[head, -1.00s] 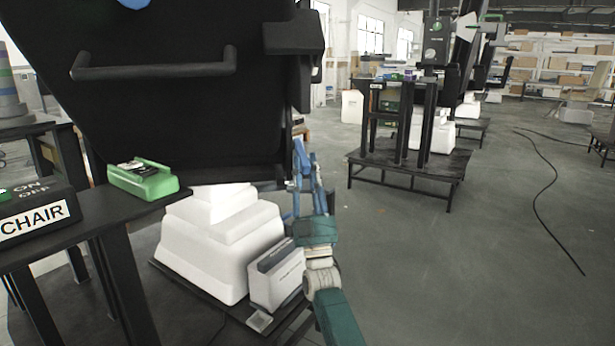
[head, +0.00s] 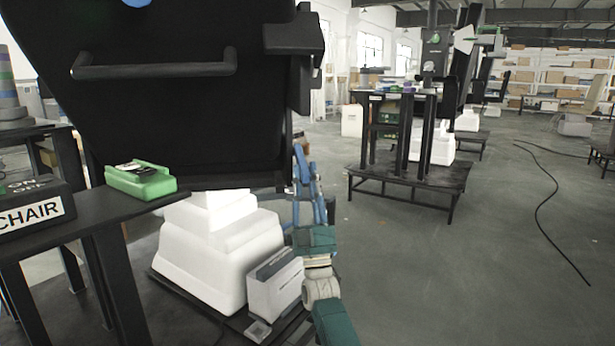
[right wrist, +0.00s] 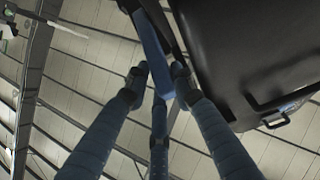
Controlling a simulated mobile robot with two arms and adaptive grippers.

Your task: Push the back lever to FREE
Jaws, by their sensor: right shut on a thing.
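A large black chair back (head: 180,120) with a bar handle (head: 155,64) fills the upper left of the head view. My right gripper (head: 309,182) has blue fingers and is low beside the chair back's right edge. In the right wrist view its fingers (right wrist: 157,78) close from both sides on the lower part of a blue bar, the back lever (right wrist: 149,42). The chair back (right wrist: 245,50) is just right of it there. The lever is not clearly distinguishable from my fingers in the head view. No FREE marking is readable. My left gripper is not in view.
A white stepped base (head: 222,240) and a white box (head: 275,285) stand below the chair. A black table (head: 85,215) at left holds a green device (head: 141,182) and a CHAIR sign (head: 32,216). The floor at right is open, with a cable (head: 545,210).

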